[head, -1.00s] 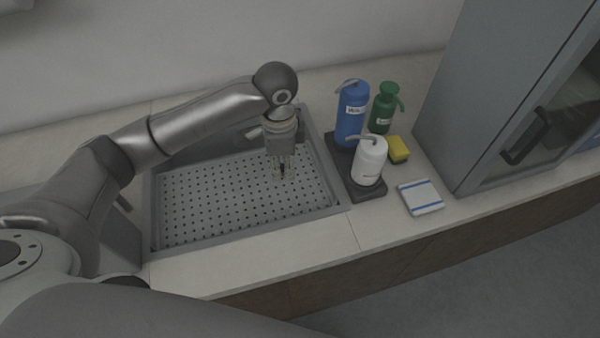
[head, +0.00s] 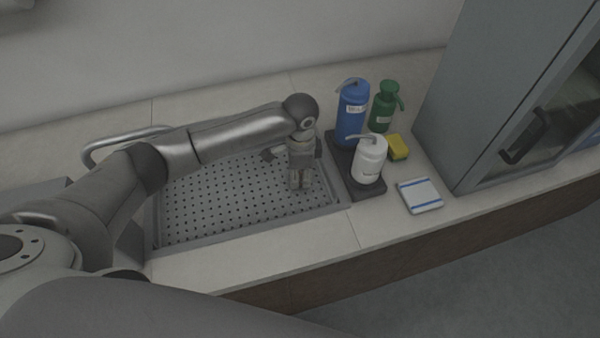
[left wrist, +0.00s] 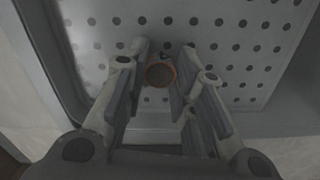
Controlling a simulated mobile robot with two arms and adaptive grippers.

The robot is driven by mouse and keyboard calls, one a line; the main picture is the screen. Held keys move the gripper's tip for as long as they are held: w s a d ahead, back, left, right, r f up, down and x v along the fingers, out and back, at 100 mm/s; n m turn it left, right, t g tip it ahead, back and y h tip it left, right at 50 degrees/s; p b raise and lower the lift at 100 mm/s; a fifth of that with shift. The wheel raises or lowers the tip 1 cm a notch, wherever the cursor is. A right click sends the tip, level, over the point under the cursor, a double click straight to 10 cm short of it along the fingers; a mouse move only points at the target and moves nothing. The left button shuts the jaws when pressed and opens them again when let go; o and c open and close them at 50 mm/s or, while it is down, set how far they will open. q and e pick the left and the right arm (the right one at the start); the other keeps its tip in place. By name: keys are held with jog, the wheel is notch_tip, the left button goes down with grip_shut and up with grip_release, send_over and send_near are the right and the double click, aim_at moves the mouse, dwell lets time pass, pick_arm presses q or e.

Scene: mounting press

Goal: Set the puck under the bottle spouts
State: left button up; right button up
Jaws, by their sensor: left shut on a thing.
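The puck (left wrist: 160,74) shows in the left wrist view as a small round piece with an orange-brown rim and a dark face, between the fingertips. My left gripper (left wrist: 164,56) is shut on it. In the head view my left gripper (head: 301,187) points down over the right part of the perforated sink; the puck is too small or hidden to make out there. Right of the gripper stand a blue bottle (head: 352,122) and a white bottle (head: 369,163) with spouts, on a dark tray (head: 366,193). A green bottle (head: 383,115) stands behind them. My right gripper is not in view.
The perforated sink floor (head: 215,200) is empty. A yellow sponge (head: 398,147) and a white cloth with blue stripes (head: 420,195) lie right of the bottles. A grey cabinet (head: 470,110) stands at the right. A metal faucet (head: 112,145) is behind my arm.

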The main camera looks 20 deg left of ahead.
aim_at(300, 177)
pick_arm(q)
jog(key=shift+f, duration=0.1)
jog(key=o, duration=0.9)
jog(key=shift+c, duration=0.2)
notch_tip(300, 177, up, 12)
jog(key=b, duration=0.1)
